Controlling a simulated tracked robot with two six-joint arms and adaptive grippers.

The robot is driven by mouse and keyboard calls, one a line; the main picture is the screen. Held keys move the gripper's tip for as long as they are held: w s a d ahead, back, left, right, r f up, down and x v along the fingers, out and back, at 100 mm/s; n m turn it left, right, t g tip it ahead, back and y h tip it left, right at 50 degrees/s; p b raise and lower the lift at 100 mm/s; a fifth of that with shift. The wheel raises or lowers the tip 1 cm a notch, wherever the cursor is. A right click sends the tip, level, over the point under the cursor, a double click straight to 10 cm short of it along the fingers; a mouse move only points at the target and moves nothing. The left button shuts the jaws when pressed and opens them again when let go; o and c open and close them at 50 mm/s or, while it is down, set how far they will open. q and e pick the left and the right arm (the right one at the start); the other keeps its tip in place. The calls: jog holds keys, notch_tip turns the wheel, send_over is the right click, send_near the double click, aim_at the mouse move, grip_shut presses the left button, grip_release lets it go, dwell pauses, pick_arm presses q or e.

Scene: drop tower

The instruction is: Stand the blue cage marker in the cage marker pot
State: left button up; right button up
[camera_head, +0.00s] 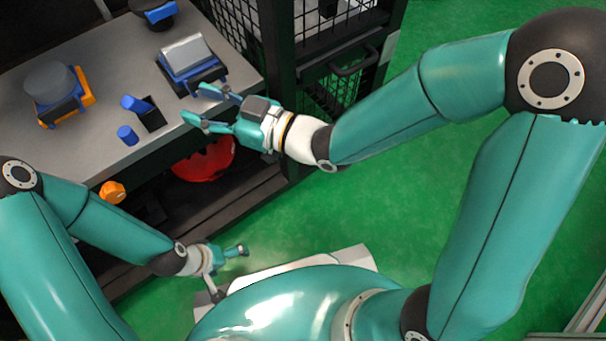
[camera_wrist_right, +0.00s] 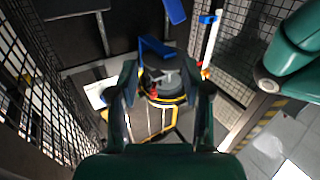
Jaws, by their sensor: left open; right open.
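On the grey bench (camera_head: 90,150) a short blue cylinder (camera_head: 127,136) stands near the front edge. Just behind it a second blue piece (camera_head: 133,103) adjoins a dark block-like holder (camera_head: 150,117). I cannot tell for certain which is the cage marker and which is the pot. My right gripper (camera_head: 194,103) is open and empty, over the bench's right end, to the right of the dark holder. In the right wrist view its open fingers (camera_wrist_right: 167,80) frame a dark round part. My left gripper (camera_head: 229,270) is low in front of the bench, open and empty.
A grey cylinder in an orange and blue cradle (camera_head: 58,90) and a silver block in a blue and black holder (camera_head: 188,62) stand on the bench. A wire cage (camera_head: 318,22) is at the back right. A red object (camera_head: 205,160) sits below the bench. Green floor is clear at right.

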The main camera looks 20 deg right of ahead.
jog(key=d+f+m+g+h, duration=0.1)
jog(key=d+f+m+h, duration=0.35)
jog(key=f, duration=0.65)
jog(key=d+f+m+g+h, duration=0.25)
jog(key=d+f, duration=0.25)
jog(key=f, duration=0.7)
jog(key=s+d+f+m+g+h, duration=0.1)
jog(key=s+d+f+m+g, duration=0.2)
jog(key=s+f, duration=0.5)
jog(key=s+d+f+m+g+h, duration=0.2)
jog(key=s+d+f+m+g, duration=0.1)
jog(key=s+f, duration=0.5)
jog(key=shift+s+d+f+g, duration=0.15)
jog(key=shift+d+f+g, duration=0.05)
jog(key=shift+d+g, duration=0.4)
